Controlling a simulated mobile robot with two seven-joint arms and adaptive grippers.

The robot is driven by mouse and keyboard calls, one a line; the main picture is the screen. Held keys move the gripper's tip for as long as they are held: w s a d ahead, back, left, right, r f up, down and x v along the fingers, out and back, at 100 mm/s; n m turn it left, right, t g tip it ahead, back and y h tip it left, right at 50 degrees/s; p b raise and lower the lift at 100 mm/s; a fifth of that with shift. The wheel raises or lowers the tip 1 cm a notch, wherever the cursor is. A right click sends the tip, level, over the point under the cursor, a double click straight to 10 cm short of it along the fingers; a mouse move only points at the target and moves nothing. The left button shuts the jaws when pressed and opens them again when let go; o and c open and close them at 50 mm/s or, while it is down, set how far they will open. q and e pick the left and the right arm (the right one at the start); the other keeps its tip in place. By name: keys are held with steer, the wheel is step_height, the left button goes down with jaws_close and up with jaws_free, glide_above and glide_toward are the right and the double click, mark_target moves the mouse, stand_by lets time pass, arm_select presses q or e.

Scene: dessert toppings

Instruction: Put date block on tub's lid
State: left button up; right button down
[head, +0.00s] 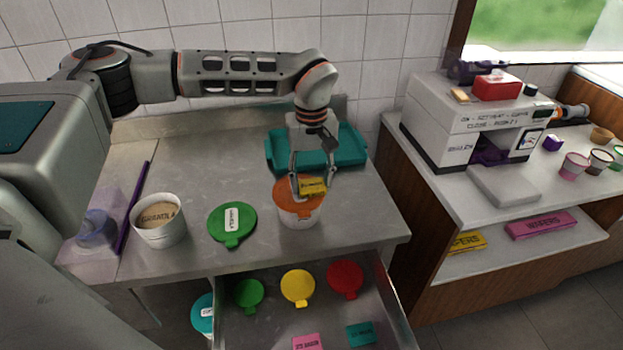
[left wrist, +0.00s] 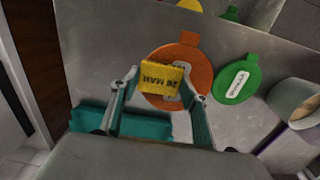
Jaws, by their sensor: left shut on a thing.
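The yellow date block (head: 313,186), with dark print, is between the fingertips of my left gripper (head: 312,184). It also shows in the left wrist view (left wrist: 161,75), where the left gripper (left wrist: 161,84) is shut on it. The block is over the orange lid (head: 290,200) of a white tub (head: 300,221); I cannot tell whether it touches the lid. The orange lid shows in the left wrist view (left wrist: 200,66), with a pale label partly hidden behind the block and a finger. My right gripper is not in view.
A teal tray (head: 275,152) stands behind the tub. A green lid (head: 231,238) and an open granola tub (head: 160,238) are to its left. The open drawer (head: 262,326) in front holds several coloured lids and blocks. A machine (head: 448,124) stands on the right counter.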

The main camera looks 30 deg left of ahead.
mark_target(311, 186)
arm_select(q)
steer(key=o, duration=1.1)
steer(key=shift+f, duration=0.15)
steer(key=shift+c, duration=0.2)
step_height(311, 186, up, 12)
steer(key=b, duration=0.1)
steer(key=shift+r, duration=0.2)
steer(key=shift+s+f, duration=0.1)
steer(key=shift+s, duration=0.05)
